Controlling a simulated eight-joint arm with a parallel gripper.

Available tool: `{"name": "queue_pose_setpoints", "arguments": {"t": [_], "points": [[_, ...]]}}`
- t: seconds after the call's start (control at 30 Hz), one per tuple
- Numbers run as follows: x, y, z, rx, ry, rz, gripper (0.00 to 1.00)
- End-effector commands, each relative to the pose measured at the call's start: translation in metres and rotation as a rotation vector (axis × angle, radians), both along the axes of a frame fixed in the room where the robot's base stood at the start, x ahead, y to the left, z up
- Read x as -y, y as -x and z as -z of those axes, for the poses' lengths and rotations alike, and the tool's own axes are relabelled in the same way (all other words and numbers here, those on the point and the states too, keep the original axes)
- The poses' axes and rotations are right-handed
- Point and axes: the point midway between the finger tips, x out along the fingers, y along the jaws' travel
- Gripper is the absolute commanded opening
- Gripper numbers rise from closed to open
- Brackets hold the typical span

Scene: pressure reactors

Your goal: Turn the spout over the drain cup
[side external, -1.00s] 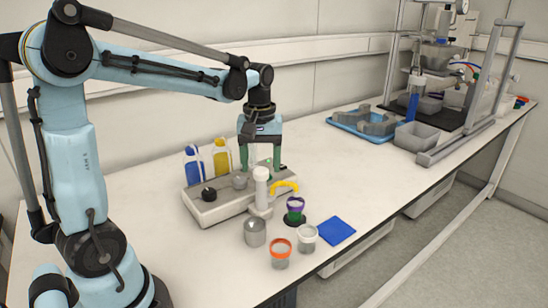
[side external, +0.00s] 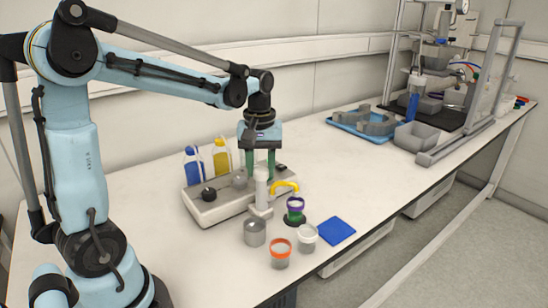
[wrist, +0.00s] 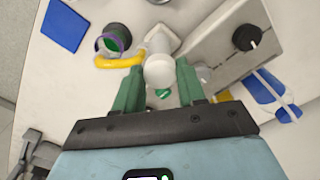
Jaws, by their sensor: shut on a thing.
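The spout is a curved yellow tube (side external: 286,187) on a white post (side external: 262,190). The drain cup (side external: 297,216) has a purple rim and a green body, and stands on a black disc. In the side view the spout's end is close above the cup. In the wrist view the yellow spout (wrist: 118,62) runs left from the white head (wrist: 159,70), its end beside the purple rim (wrist: 112,42). My gripper (side external: 261,172), with green fingers, is shut around the white head. The fingers (wrist: 160,76) lie on both sides of it. The exact contact is partly hidden.
A metal cup (side external: 255,232), an orange-rimmed cup (side external: 280,255), a white-rimmed cup (side external: 307,236) and a blue mat (side external: 336,230) stand in front.

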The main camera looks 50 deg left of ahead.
Motion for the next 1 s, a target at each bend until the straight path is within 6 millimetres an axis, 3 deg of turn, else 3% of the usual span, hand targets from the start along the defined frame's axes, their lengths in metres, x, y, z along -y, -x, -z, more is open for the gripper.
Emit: {"name": "queue_pose_setpoints", "arguments": {"t": [0.47, 1.0], "points": [[-0.0001, 0.0002, -0.0004, 0.000, 0.000, 0.106, 0.00], [-0.0009, 0.0008, -0.0005, -0.001, 0.001, 0.584, 0.00]]}}
